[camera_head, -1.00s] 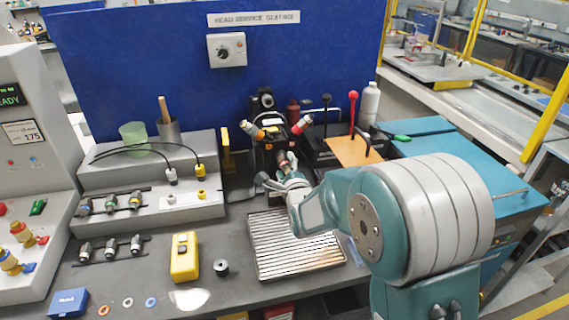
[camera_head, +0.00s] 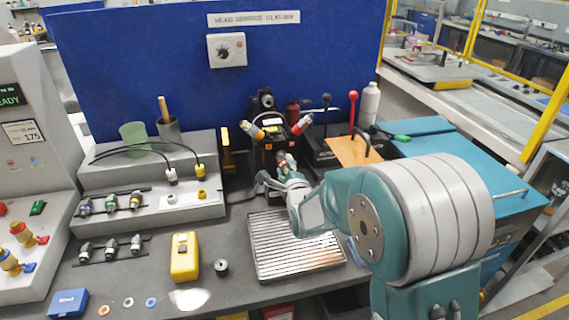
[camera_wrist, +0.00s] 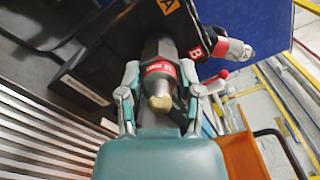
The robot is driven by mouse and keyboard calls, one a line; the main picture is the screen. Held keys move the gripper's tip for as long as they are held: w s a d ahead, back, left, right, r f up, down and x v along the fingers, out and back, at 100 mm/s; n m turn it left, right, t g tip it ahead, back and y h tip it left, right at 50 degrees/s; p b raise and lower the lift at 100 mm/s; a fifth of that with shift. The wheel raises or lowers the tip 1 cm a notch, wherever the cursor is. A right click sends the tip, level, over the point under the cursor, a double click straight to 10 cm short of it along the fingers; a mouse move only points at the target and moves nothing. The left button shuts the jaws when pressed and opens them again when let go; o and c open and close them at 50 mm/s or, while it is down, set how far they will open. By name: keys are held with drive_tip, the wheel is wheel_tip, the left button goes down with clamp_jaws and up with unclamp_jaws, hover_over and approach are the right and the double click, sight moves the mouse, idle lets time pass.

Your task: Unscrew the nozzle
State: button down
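The nozzle (camera_wrist: 160,88) is a grey cylinder with a red label band and a brass-coloured tip, fitted to a dark head unit (camera_head: 266,137). In the wrist view it points toward my palm. My gripper (camera_wrist: 164,82) is open, with one finger on each side of the nozzle. Gaps show between the fingers and the nozzle in this view. In the head view my gripper (camera_head: 277,178) is just in front of the head unit and partly hides the nozzle. Two more nozzles, one yellow-banded (camera_head: 252,130) and one red-banded (camera_head: 301,124), angle outward from the unit.
A ribbed metal tray (camera_head: 296,262) lies below my gripper. Left are a rack with several nozzles (camera_head: 110,205), a yellow box (camera_head: 185,257) and a dark ring (camera_head: 221,267). Right are an orange plate (camera_head: 352,151), levers (camera_head: 352,108) and a white bottle (camera_head: 370,102). A blue panel (camera_head: 140,70) stands behind.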

idle(0.3)
drive_tip(key=n, duration=1.2)
drive_tip(key=shift+n, duration=0.5)
drive_tip(key=n, duration=0.8)
drive_tip(key=shift+n, duration=1.6)
